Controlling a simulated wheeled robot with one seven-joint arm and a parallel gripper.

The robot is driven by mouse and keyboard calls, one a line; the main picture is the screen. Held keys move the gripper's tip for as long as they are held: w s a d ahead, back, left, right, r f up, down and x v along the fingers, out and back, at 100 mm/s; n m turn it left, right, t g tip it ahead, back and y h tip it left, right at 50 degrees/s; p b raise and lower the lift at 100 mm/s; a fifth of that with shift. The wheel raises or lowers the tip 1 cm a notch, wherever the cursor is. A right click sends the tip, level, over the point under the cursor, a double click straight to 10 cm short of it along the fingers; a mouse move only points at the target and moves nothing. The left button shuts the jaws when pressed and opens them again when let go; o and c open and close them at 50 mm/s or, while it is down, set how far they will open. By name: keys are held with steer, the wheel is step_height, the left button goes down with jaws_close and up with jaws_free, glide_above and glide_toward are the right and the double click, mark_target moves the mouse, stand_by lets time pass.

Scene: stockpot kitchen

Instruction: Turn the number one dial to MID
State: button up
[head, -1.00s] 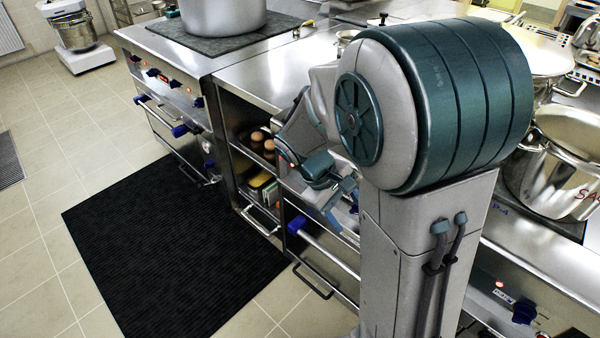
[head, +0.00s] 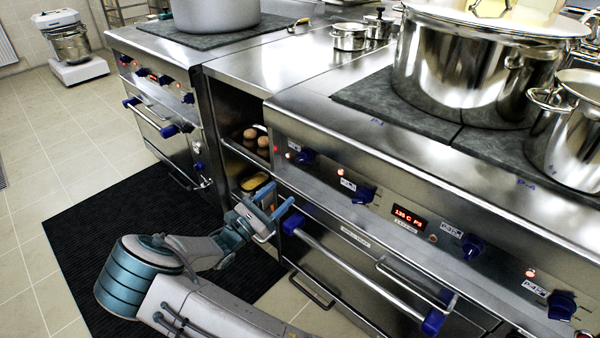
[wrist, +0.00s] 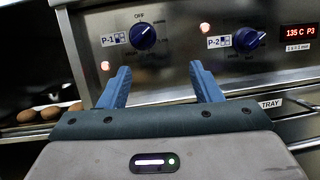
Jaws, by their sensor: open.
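The number one dial is the blue P-1 knob (wrist: 143,36) on the steel front panel in the wrist view, with OFF printed above it. Its other markings are too blurred to read, and I cannot clearly tell its pointer's direction. In the head view it is the leftmost blue knob (head: 304,156) of the near stove. My gripper (wrist: 160,67) is open, its blue fingers apart and empty. The dial shows between and beyond the fingertips, apart from them. In the head view my gripper (head: 281,197) is low in front of the panel, below the dial.
The P-2 knob (wrist: 245,39) is right of P-1, with a red display (wrist: 298,31) beyond. A blue-ended oven handle (head: 345,260) juts out below the panel. Left is an open shelf with brown round items (head: 250,138). A large pot (head: 475,75) stands on top.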

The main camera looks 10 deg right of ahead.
mark_target(304, 157)
steer(key=w+d+r+b, duration=0.1)
steer(key=w+d, duration=0.1)
steer(key=w+d+r+n+t, duration=0.1)
steer(key=w+d+r, duration=0.1)
steer(key=w+d, duration=0.1)
steer(key=w+d+r+t+b, duration=0.1)
steer(key=w+d, duration=0.2)
steer(key=shift+w+d+r+n+b, duration=0.1)
steer(key=shift+w+r+n+b, duration=0.05)
steer(key=shift+n+b, duration=0.2)
steer(key=c, duration=1)
